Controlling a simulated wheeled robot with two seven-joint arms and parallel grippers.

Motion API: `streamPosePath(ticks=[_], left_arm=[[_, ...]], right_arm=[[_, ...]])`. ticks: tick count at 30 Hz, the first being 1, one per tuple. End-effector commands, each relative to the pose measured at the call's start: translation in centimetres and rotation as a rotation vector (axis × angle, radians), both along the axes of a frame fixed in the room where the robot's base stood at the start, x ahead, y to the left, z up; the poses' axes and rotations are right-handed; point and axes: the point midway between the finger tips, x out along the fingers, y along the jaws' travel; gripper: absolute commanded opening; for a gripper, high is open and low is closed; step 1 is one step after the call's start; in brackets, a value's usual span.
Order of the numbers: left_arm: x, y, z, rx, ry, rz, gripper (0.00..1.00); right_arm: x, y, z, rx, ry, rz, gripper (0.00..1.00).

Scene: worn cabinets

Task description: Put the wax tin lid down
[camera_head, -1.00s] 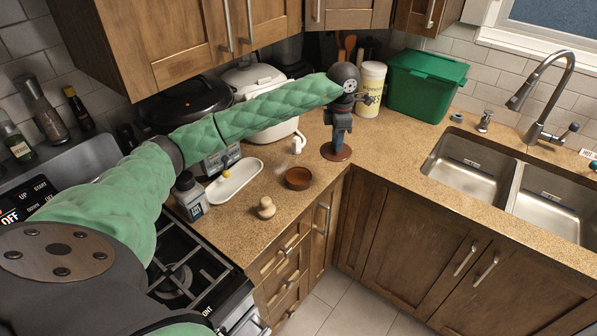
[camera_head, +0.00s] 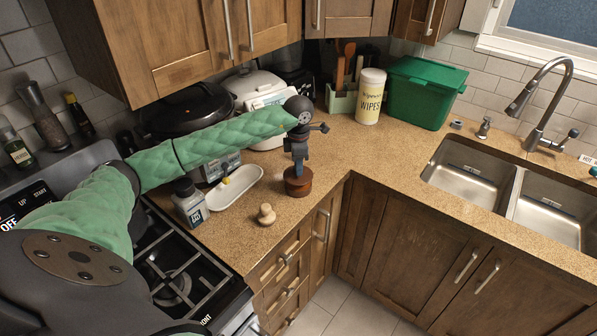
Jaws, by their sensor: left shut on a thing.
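The wax tin (camera_head: 297,190) is a small round brown pot on the counter, close to the inner corner of the counter edge. The brown wax tin lid (camera_head: 297,174) is at the tin's top, under my left gripper (camera_head: 298,168). My left gripper points down and is shut on the lid. The lid looks level and in line with the tin; whether it is fully seated I cannot tell. My right gripper is not in view.
A wooden knob-like piece (camera_head: 266,214), a white oblong dish (camera_head: 236,187) and a grey bottle (camera_head: 189,202) stand to the left. A wipes canister (camera_head: 370,97) and green bin (camera_head: 424,92) stand behind. The counter right of the tin is clear.

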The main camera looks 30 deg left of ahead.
Motion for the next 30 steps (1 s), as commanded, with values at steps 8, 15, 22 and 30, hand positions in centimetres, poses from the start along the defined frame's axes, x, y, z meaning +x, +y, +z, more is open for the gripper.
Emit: streamPosePath(ticks=[8, 15, 22, 30], left_arm=[[0.0, 0.0, -3.0, 0.0, 0.0, -0.001, 0.07], [0.0, 0.0, -3.0, 0.0, 0.0, -0.001, 0.07], [0.0, -0.1, -3.2, 0.0, 0.0, -0.001, 0.07], [0.0, -0.1, -3.2, 0.0, 0.0, -0.001, 0.51]], right_arm=[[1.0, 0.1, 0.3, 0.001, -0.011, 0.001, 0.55], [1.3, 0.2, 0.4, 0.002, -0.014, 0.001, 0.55], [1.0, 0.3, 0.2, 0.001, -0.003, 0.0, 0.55], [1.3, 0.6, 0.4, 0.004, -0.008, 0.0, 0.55]])
